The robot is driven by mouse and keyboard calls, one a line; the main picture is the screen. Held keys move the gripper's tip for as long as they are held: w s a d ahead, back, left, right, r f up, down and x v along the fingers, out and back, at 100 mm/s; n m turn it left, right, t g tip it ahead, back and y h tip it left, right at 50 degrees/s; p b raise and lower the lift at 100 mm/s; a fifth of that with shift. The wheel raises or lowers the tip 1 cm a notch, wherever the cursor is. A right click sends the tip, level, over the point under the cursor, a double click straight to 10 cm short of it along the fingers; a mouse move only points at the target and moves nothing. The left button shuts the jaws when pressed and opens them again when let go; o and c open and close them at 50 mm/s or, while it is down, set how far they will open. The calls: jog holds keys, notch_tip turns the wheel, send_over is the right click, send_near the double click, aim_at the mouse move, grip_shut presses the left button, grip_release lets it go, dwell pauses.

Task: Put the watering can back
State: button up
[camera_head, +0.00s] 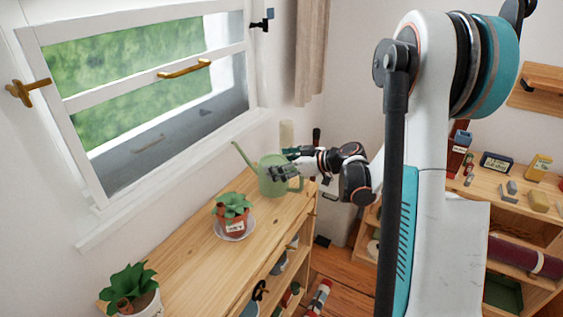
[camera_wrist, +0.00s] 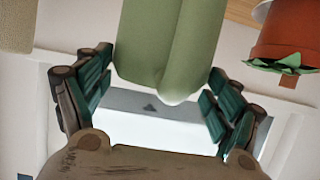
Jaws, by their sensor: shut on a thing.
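The watering can (camera_head: 271,182) is light green with a long thin spout pointing up and left. In the head view it is upright at the far end of the wooden shelf unit's top (camera_head: 188,258), by the window wall. My gripper (camera_head: 283,172) is at the can's right side, shut on it. In the wrist view the green can (camera_wrist: 168,40) fills the space between the two dark finger pads of my gripper (camera_wrist: 158,72). My fingers hide part of the can, and I cannot tell whether its base touches the top.
A potted plant on a saucer (camera_head: 232,222) stands close in front of the can; its pot also shows in the wrist view (camera_wrist: 289,30). Another potted plant (camera_head: 134,290) is nearer. A cream cylinder (camera_head: 286,134) stands behind the can. Shelves with small items (camera_head: 520,190) are at right.

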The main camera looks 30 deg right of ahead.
jog(key=shift+f+b, duration=0.85)
jog(key=shift+f, duration=1.05)
jog(key=shift+w+f, duration=0.2)
jog(key=shift+a+r, duration=0.1)
jog(key=o, duration=2)
jog(key=shift+s, duration=0.1)
jog(key=p+v, duration=0.2)
jog(key=v, duration=1)
jog(key=shift+p, duration=0.3)
